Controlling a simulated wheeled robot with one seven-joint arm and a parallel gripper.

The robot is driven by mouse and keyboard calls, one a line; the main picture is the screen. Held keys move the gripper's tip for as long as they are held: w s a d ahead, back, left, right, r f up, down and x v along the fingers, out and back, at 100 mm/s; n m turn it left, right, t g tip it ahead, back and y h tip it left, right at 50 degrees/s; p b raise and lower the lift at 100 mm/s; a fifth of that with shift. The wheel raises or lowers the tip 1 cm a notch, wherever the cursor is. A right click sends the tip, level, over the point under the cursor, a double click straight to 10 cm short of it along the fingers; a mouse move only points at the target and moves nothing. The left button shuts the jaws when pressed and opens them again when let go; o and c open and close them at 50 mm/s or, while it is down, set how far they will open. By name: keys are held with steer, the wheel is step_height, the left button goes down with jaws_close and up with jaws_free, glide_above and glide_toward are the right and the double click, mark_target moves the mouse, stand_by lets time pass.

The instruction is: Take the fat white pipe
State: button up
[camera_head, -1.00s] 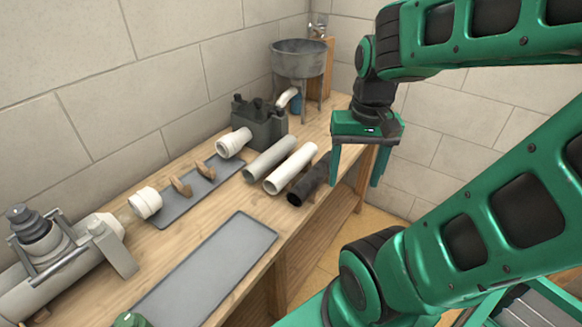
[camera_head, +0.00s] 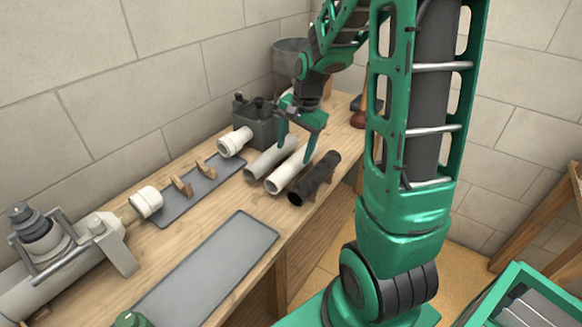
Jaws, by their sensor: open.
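The fat white pipe (camera_head: 287,173) lies on the wooden bench, between a grey pipe (camera_head: 262,163) on its left and a black pipe (camera_head: 309,184) on its right. My gripper (camera_head: 296,153) is over the far part of the white pipe, pointing down. Its two green fingers are apart, one on the grey pipe's side and one on the black pipe's side. Nothing is held. The far end of the white pipe is partly hidden by my gripper. I cannot tell whether the fingers touch any pipe.
A tray (camera_head: 204,187) with wooden cradles and white fittings lies to the left. A flat grey mat (camera_head: 207,270) lies empty in front. A dark red item (camera_head: 358,112) is on the far right.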

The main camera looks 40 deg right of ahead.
mark_target(292, 163)
steer(key=shift+w+a+f, duration=0.1)
steer(key=shift+w+f, duration=0.05)
steer(key=shift+f, duration=1.05)
steer(key=shift+w+f, duration=0.2)
steer(key=shift+f, duration=0.95)
steer(key=shift+w+a+f, duration=0.1)
steer(key=shift+w+f, duration=0.05)
steer(key=shift+f, duration=1.05)
steer(key=c, duration=1.2)
